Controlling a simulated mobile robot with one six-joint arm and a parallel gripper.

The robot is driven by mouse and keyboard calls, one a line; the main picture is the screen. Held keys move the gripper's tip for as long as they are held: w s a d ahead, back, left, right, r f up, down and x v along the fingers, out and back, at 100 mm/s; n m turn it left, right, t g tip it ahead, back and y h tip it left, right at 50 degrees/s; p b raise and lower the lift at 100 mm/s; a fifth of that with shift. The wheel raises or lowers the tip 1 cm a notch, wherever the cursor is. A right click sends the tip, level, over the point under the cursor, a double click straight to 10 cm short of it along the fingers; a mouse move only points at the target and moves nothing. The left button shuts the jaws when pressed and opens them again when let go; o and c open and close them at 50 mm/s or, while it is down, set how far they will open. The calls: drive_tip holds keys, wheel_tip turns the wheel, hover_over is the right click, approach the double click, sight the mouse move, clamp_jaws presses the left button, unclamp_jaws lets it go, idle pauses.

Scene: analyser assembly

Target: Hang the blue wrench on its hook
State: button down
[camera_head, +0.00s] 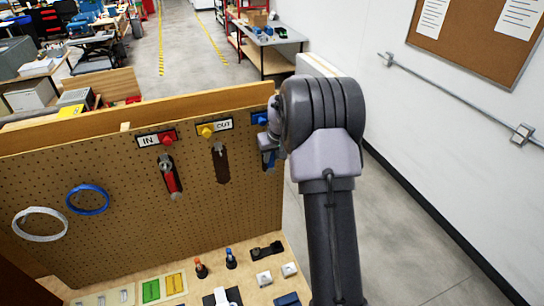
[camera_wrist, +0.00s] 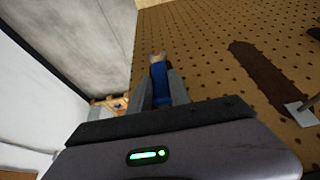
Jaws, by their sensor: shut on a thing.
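The blue wrench (camera_wrist: 160,84) is between the two grey fingers of my gripper (camera_wrist: 164,90) in the wrist view, its metal head sticking out past the fingertips. In the head view my gripper (camera_head: 268,143) is at the right edge of the pegboard (camera_head: 110,180), close to its face. The blue hook (camera_head: 259,118) shows just above and left of it, partly hidden by my arm. I cannot tell whether the wrench touches the hook or board; my wrist hides most of it in the head view.
A red wrench (camera_head: 171,178) hangs under the red hook (camera_head: 167,137). The yellow hook (camera_head: 206,131) has only a dark wrench outline (camera_head: 220,164) below it. Blue (camera_head: 88,199) and white (camera_head: 40,224) cable loops hang left. The bench (camera_head: 190,280) below holds small parts.

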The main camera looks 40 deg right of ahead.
drive_tip(key=c, duration=1.1)
unclamp_jaws()
